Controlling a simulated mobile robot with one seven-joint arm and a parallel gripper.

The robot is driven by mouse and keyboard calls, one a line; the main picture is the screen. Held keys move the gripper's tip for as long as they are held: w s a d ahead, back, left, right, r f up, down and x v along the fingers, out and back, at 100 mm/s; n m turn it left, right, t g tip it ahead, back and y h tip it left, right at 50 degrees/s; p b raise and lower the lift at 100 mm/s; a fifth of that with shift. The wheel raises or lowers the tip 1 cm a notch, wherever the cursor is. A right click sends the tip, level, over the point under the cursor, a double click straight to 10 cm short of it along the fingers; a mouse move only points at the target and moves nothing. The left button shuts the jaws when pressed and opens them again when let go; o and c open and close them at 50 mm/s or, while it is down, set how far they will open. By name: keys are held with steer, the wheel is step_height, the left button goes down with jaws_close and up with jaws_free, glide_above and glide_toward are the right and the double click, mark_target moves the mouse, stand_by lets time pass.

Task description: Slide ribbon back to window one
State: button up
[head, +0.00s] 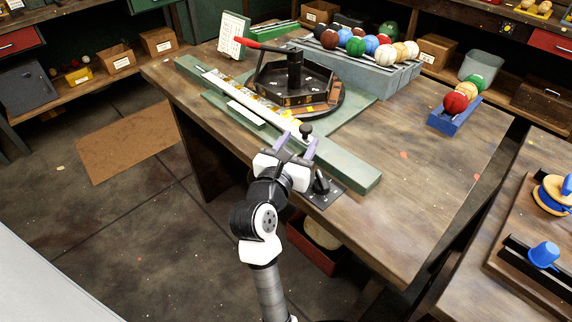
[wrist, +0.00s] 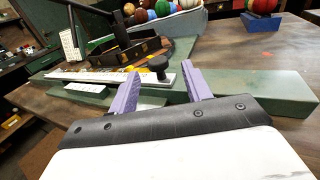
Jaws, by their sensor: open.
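A long white ribbon strip (head: 270,113) with yellowish marks lies along a green rail (head: 352,172) on the wooden table; it also shows in the wrist view (wrist: 88,75). A black knob (head: 306,129) stands upright at the strip's right end. My gripper (head: 297,144) is open at the near side of the rail, its purple fingers pointing toward the knob. In the wrist view the knob (wrist: 157,65) appears between the two fingertips (wrist: 160,78), and I cannot tell whether either finger touches it. I cannot make out which window is window one.
A dark round turntable with a red-handled lever (head: 292,66) stands behind the strip. A grey rack (head: 350,72) of coloured balls is farther back. A blue tray (head: 452,122) with balls sits at right. A black bracket (head: 322,188) is close to my gripper's right. The table's right front is clear.

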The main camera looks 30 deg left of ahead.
steer(key=s+p, duration=0.1)
steer(key=s, duration=0.1)
steer(key=s+p, duration=0.1)
steer(key=s, duration=0.2)
steer(key=shift+s+d+r, duration=0.15)
steer(key=shift+s+r, duration=0.05)
steer(key=shift+s, duration=0.05)
steer(key=shift+s+f+p, duration=0.2)
steer(key=shift+s+p, duration=0.95)
steer(key=shift+p, duration=0.25)
steer(key=shift+o, duration=0.2)
